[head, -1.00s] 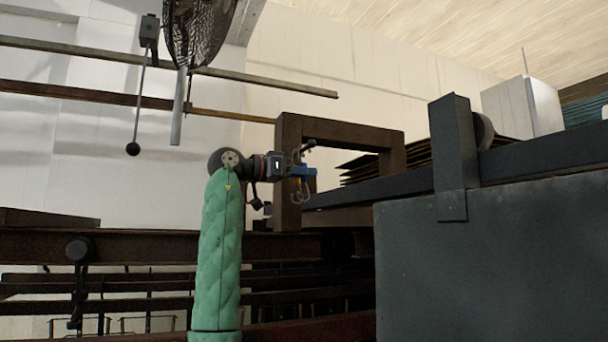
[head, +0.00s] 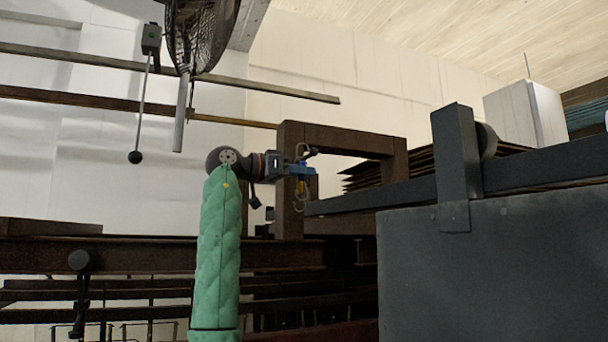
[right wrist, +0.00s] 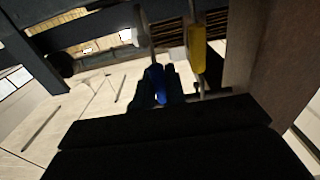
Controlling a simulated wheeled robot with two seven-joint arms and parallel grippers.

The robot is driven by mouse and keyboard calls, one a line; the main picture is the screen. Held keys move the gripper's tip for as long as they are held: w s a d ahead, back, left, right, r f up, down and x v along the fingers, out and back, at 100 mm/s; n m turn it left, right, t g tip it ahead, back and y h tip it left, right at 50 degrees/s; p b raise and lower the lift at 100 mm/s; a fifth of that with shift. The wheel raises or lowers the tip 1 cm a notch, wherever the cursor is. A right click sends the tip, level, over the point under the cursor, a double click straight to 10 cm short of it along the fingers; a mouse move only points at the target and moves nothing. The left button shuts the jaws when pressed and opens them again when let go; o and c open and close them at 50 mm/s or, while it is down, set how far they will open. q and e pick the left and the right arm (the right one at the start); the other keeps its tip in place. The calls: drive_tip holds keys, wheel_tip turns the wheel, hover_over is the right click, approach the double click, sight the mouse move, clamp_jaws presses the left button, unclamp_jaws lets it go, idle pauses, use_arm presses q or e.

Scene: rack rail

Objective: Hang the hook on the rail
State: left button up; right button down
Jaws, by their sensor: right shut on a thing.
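My right gripper (head: 302,170) reaches in from the left on the green-sleeved arm and is shut on the hook. The rail (head: 400,191) is a long dark grey bar whose left end lies just right of the hook. Whether the hook touches the rail cannot be told. My left gripper is not in view.
A rusty brown rectangular frame (head: 290,135) stands behind the gripper. A dark upright post (head: 457,155) crosses the rail, with a large grey panel (head: 490,260) below. A lever with a black ball (head: 135,157) hangs at upper left.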

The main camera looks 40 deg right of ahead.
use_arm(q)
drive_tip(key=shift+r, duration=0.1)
use_arm(e)
drive_tip(key=shift+w+a+r, duration=0.1)
drive_tip(key=shift+a+r, duration=0.05)
drive_tip(key=shift+a, duration=0.05)
drive_tip(key=shift+v, duration=3.45)
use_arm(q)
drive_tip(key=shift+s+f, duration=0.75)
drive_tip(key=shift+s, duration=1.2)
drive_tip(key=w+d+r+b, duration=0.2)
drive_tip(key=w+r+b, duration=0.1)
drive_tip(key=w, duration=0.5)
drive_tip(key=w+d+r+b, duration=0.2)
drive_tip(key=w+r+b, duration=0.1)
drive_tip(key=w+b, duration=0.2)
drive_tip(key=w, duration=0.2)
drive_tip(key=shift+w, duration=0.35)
use_arm(e)
drive_tip(key=s+a+f, duration=0.1)
drive_tip(key=s+a, duration=0.2)
drive_tip(key=s, duration=0.3)
drive_tip(key=s+a+f, duration=0.2)
drive_tip(key=s+a, duration=0.1)
drive_tip(key=s, duration=0.3)
drive_tip(key=shift+f, duration=0.1)
